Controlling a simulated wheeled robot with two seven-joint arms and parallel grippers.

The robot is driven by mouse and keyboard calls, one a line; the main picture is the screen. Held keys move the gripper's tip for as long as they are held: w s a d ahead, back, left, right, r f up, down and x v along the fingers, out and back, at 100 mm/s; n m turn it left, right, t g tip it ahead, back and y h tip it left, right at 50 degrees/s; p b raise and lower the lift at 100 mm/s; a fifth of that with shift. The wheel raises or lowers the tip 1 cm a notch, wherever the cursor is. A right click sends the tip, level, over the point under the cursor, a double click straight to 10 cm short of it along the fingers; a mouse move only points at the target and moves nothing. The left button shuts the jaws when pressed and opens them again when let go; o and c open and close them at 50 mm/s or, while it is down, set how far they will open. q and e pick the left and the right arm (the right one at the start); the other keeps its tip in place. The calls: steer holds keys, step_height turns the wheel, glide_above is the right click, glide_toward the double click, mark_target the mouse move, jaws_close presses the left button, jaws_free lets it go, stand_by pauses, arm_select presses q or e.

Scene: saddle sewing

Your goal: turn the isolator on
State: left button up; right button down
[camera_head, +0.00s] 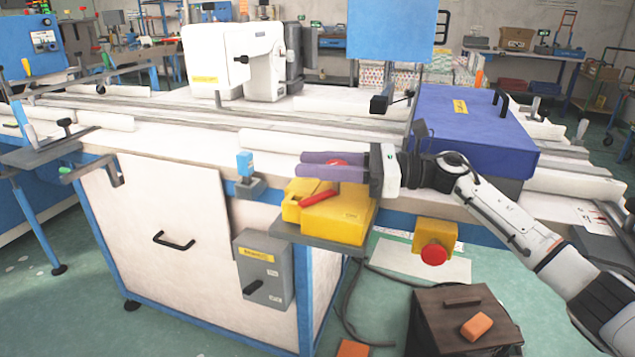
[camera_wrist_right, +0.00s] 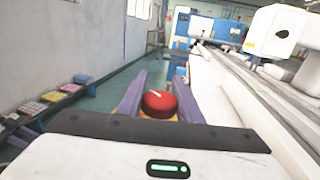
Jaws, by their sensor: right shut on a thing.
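My right gripper (camera_head: 304,165) reaches in from the right in the head view, its purple fingers level above a yellow box (camera_head: 338,222) on the machine's front shelf. It is shut on a round red knob (camera_wrist_right: 159,104), which sits between the fingers in the wrist view and has a white mark on top. The knob is mostly hidden by the fingers in the head view. A red lever (camera_head: 319,198) lies on the yellow box. A grey switch box (camera_head: 272,285) with a yellow label and black handle is on the front panel; I cannot read its label. My left gripper is not in view.
A red stop button (camera_head: 434,254) on a yellow housing hangs below the table edge at right. A blue case (camera_head: 470,125) stands on the table behind my arm. A brown crate (camera_head: 440,335) is on the floor. A small blue clamp (camera_head: 245,165) stands left of the fingers.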

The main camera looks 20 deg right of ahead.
steer(key=shift+n+g+y+b, duration=0.3)
steer(key=shift+n+g+b, duration=0.15)
steer(key=shift+g, duration=0.15)
steer(key=shift+s, duration=0.1)
steer(key=shift+r, duration=0.1)
steer(key=c, duration=1.3)
jaws_free()
steer(key=shift+a, duration=0.1)
steer(key=shift+o, duration=0.2)
step_height(320, 180, up, 10)
steer(key=p, duration=0.1)
